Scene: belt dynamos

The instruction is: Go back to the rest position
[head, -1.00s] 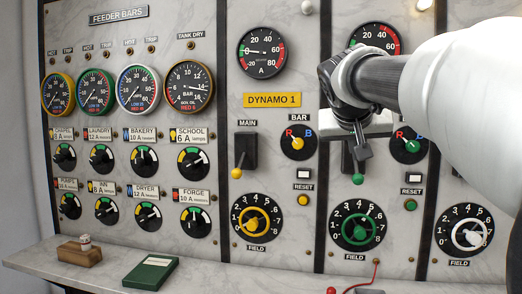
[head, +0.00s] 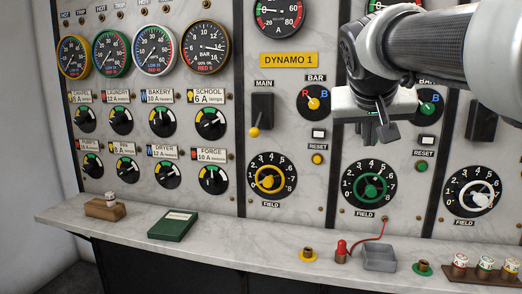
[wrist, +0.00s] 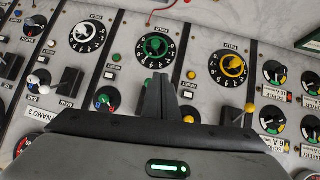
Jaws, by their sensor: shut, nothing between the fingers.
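The yellow field dial (head: 271,174) is left of the gripper. The gripper hides part of the green section, including its main lever. I cannot tell any contact with the panel.
A marble shelf (head: 260,255) runs below the panel. On it are a wooden block (head: 105,209), a green box (head: 173,226), a grey tray (head: 380,258), a red-topped plug (head: 341,250) and a rack (head: 478,279) of small jars. Space in front of the shelf looks clear.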

